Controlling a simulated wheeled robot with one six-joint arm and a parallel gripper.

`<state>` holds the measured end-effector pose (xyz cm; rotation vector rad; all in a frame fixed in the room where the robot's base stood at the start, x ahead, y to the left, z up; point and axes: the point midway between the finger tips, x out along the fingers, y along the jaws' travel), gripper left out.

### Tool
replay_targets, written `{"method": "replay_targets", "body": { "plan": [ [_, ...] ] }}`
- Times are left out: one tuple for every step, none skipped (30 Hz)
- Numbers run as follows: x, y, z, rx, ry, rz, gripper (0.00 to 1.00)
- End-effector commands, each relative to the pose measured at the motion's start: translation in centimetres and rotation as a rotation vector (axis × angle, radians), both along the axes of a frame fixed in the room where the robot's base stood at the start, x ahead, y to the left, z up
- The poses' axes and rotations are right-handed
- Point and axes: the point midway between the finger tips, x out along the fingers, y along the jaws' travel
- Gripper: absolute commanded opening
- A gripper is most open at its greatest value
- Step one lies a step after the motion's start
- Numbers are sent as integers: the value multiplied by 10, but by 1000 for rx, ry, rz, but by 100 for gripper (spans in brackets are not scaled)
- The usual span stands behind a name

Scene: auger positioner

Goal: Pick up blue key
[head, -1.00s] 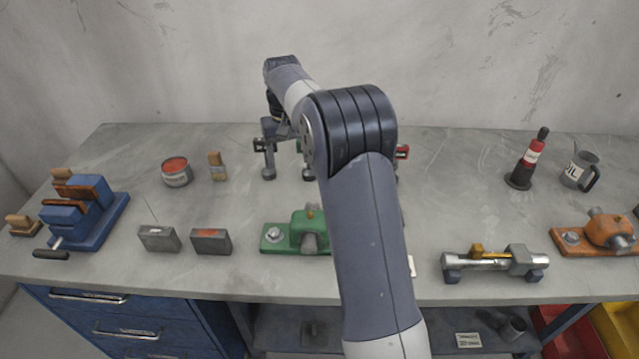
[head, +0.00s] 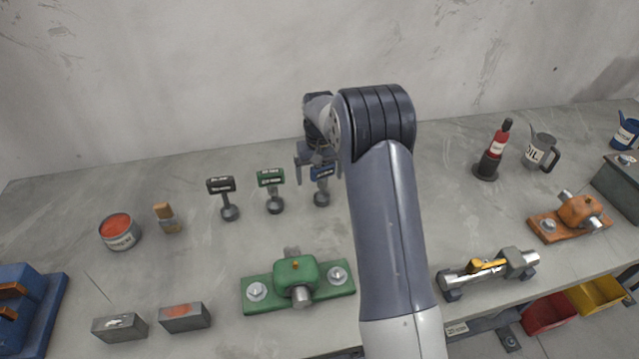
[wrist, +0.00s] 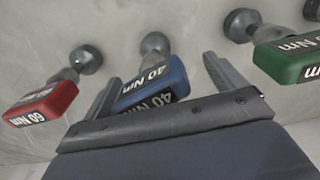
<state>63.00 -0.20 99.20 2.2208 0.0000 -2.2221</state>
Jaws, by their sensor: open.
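The blue key (head: 321,172) stands on a round grey foot on the bench, with a "40 Nm" label. In the wrist view the blue key (wrist: 152,84) lies between the two fingers of my gripper (wrist: 160,88). My gripper (head: 318,160) is open around its head, and I cannot tell whether either finger touches it. In the head view, my arm link hides the area to the right of the blue key.
A green key (head: 271,178) and a black key (head: 221,185) stand to the left. A red key (wrist: 42,103) stands close by on the other side in the wrist view. A green fixture (head: 296,278) sits in front.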

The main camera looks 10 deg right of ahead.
Motion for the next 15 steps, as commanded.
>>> {"method": "replay_targets", "body": {
  "plan": [
    [0, 0, -2, 0, 0, 0, 91],
    [0, 0, -2, 0, 0, 0, 91],
    [0, 0, -3, 0, -1, 0, 91],
    [0, 0, -3, 0, -1, 0, 91],
    [0, 0, -3, 0, -1, 0, 91],
    [0, 0, -3, 0, -1, 0, 91],
    [0, 0, -2, 0, -1, 0, 91],
    [0, 0, -3, 0, -1, 0, 89],
    [0, 0, -2, 0, -1, 0, 86],
    [0, 0, -2, 0, -1, 0, 84],
    [0, 0, -2, 0, -1, 0, 81],
    [0, 0, -2, 0, -1, 0, 78],
    [0, 0, -2, 0, -1, 0, 75],
    [0, 0, -2, 0, -1, 0, 73],
    [0, 0, -2, 0, -1, 0, 70]
  ]
}}
